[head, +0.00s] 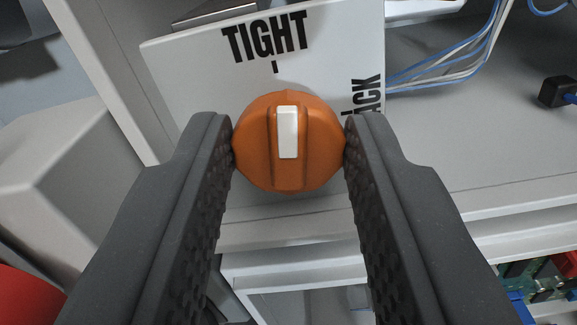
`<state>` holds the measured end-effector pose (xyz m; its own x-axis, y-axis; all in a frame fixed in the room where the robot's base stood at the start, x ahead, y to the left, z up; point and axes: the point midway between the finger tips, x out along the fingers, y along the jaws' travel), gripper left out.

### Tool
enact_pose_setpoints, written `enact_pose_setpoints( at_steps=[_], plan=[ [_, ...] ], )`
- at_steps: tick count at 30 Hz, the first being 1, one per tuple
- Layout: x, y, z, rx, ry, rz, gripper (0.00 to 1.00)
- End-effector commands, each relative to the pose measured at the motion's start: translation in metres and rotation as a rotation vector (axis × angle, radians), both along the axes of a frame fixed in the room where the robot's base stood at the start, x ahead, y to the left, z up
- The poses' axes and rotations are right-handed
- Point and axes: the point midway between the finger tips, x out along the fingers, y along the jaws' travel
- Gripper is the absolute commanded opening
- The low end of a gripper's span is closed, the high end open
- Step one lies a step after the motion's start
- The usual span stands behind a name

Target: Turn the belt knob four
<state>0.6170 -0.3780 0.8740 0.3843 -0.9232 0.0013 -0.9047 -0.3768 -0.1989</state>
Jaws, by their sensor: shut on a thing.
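The belt knob (264,150) is a round orange knob with a raised ridge and a white pointer bar. It sits on a white panel (190,85). The pointer bar points up, toward the short mark below the word TIGHT. My gripper (290,145) has one dark textured finger on each side of the knob, and both fingertips touch its edges. A second word, partly covered by my right finger and ending in ACK, is printed sideways at the panel's right. The lower part of the panel is hidden behind the knob and fingers.
Blue and white cables (470,60) run down at the upper right over a grey surface. A black connector (558,91) lies at the far right. A grey box (50,180) stands at left, with a red object (25,297) below. A green circuit board (540,280) shows at lower right.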

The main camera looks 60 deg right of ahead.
Motion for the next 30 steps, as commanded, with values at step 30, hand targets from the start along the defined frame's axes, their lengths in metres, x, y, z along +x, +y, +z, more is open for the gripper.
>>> enact_pose_setpoints(
  at_steps=[30],
  plan=[
    [-0.0031, -0.0018, -0.0036, -0.078, 0.205, -0.008, 0.39]
  ],
)
